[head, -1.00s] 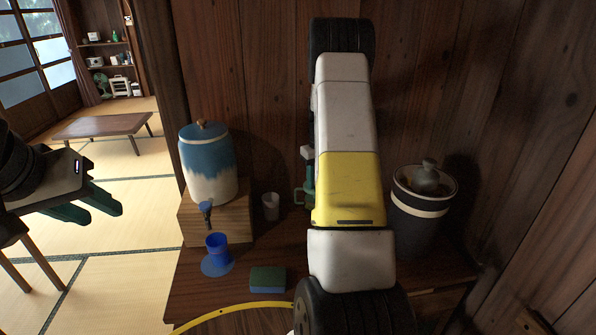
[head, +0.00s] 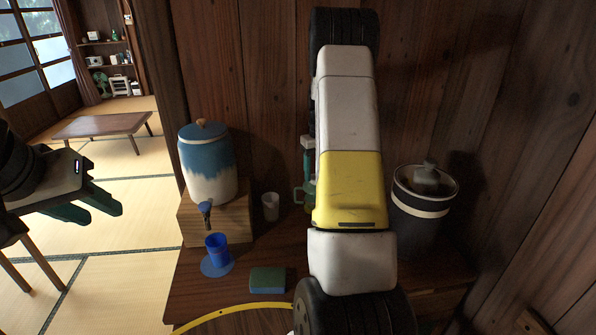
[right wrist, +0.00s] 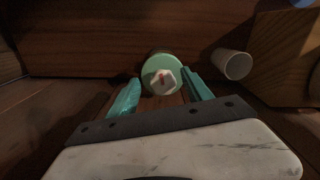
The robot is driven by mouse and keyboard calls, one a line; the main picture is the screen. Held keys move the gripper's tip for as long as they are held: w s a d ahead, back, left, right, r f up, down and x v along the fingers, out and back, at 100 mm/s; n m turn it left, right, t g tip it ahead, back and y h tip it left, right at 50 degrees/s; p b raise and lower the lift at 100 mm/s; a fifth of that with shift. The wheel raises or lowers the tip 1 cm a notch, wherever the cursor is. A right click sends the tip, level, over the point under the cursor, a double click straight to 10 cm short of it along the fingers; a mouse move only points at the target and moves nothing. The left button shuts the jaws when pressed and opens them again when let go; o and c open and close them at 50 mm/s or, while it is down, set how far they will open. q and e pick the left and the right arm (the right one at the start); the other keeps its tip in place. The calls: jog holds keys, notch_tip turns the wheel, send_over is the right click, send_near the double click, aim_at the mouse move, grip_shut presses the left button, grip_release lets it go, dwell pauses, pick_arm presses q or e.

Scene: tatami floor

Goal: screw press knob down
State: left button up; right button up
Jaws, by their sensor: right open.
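The right wrist view shows a round pale-green object (right wrist: 152,62) topped by a white hexagonal knob (right wrist: 161,81) with a red mark. My right gripper (right wrist: 166,88) is open, its teal fingers on either side of the knob; I cannot tell whether they touch it. In the head view, a green handled object (head: 299,194) shows just left of my right arm, which hides most of it. A teal finger of my right gripper (head: 307,165) appears above it. My left gripper (head: 96,206) is open and empty at the far left, over the tatami.
A blue-and-white dispenser (head: 208,165) stands on a wooden block (head: 233,222). A blue cup (head: 217,246) is below its tap. A pale cup (head: 270,207), a green sponge (head: 267,280) and a dark lidded jar (head: 417,222) are also on the tabletop. A wooden wall is behind.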

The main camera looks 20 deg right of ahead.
jog(key=shift+r, duration=2.4)
